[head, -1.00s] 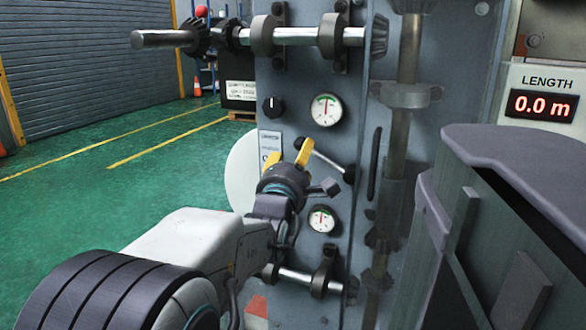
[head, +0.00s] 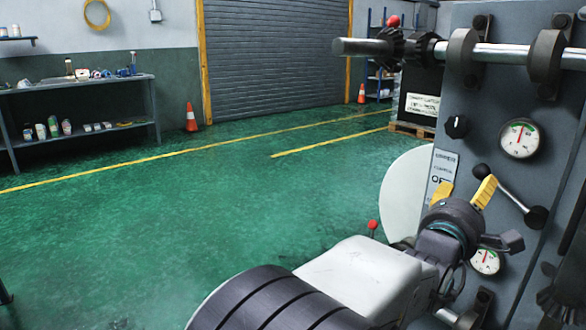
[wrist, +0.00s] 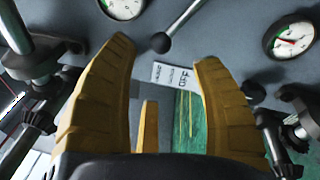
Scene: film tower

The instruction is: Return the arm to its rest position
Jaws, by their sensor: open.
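My gripper (head: 463,192) is at the lower right of the head view, in front of the grey machine panel (head: 490,100). A lever with a dark ball end (wrist: 161,43) shows just beyond the fingertips. In the head view the lever (head: 510,193) passes behind or beside the right finger; I cannot tell whether they touch. My arm reaches up from the bottom of the head view.
The panel carries gauges (head: 519,138), a black knob (head: 456,126) and a horizontal shaft (head: 490,53) above my gripper. A red-tipped lever (head: 373,226) stands beside my arm. Open green floor (head: 200,210) lies left. A shelf (head: 80,85) and cone (head: 191,117) are far back.

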